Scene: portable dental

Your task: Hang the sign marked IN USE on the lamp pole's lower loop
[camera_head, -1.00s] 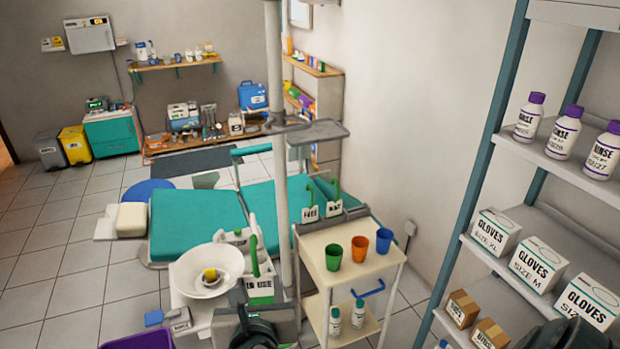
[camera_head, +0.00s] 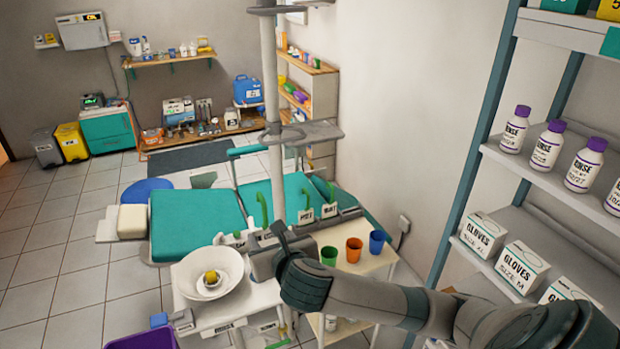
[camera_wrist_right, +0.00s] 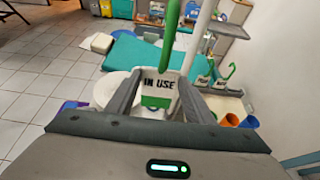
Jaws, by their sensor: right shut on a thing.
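In the right wrist view, the sign marked IN USE (camera_wrist_right: 158,86) is between the fingers of my right gripper (camera_wrist_right: 160,105), which is shut on it. Its green hook (camera_wrist_right: 171,36) rises upright above the plate. In the head view, my right gripper (camera_head: 264,256) is left of the cups, in front of the pole, and mostly hides the sign. The green hook (camera_head: 262,208) shows beside the lamp pole (camera_head: 275,165), apart or touching I cannot tell. I cannot make out the lower loop clearly. My left gripper is not in view.
Two other green-hooked signs (camera_head: 306,214) stand behind the white cart (camera_head: 378,262), which carries green, orange and blue cups (camera_head: 354,249). A white basin (camera_head: 207,274) is left of my gripper. A shelf rack (camera_head: 500,130) stands at the right.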

